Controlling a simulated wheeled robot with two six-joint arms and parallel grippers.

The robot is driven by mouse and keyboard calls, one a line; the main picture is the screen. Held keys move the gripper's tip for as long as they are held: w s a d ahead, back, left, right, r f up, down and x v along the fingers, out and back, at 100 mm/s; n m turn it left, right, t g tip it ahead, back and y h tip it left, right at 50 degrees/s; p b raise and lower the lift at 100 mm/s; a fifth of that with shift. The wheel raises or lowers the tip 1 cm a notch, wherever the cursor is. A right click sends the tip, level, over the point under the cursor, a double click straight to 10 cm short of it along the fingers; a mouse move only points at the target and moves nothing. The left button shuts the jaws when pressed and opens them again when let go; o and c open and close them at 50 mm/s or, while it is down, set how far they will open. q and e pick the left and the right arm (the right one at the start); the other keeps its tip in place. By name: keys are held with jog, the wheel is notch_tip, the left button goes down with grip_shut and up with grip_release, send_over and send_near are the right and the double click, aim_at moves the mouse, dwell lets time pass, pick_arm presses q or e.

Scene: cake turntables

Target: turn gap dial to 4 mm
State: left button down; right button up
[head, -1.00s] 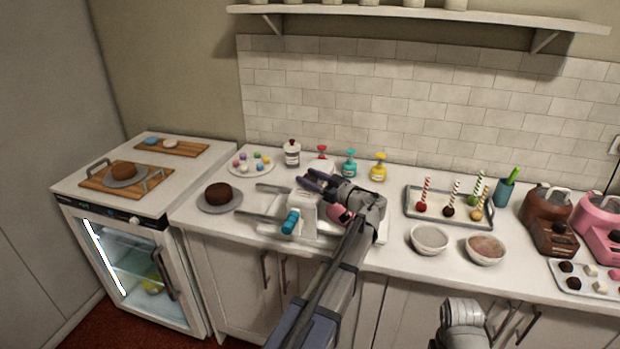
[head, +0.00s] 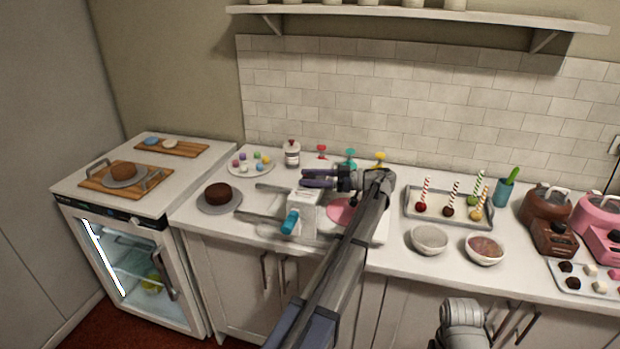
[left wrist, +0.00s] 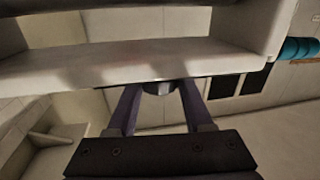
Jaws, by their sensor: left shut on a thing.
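The white sheeter-like machine (head: 303,213) stands on the counter with a teal grip (head: 289,222) at its front. A pink disc (head: 343,211) lies on its right side, partly behind my arm. My left gripper (head: 307,179) is at the back of the machine's top, with its dark fingers pointing left. In the left wrist view, my left gripper (left wrist: 159,90) is closed around a small round grey knob (left wrist: 158,88), which looks like the gap dial, under a pale machine edge. No scale marks or numbers are readable.
A chocolate cake (head: 218,194) on a plate stands left of the machine. A tray (head: 408,211) of cake pops and two bowls (head: 429,239) are to the right.

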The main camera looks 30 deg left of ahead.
dwell(0.5)
pick_arm(q)
jog(key=shift+c, duration=1.5)
grip_release()
jog(key=v, duration=0.7)
jog(key=shift+w+d, duration=0.15)
jog(key=shift+d, duration=0.1)
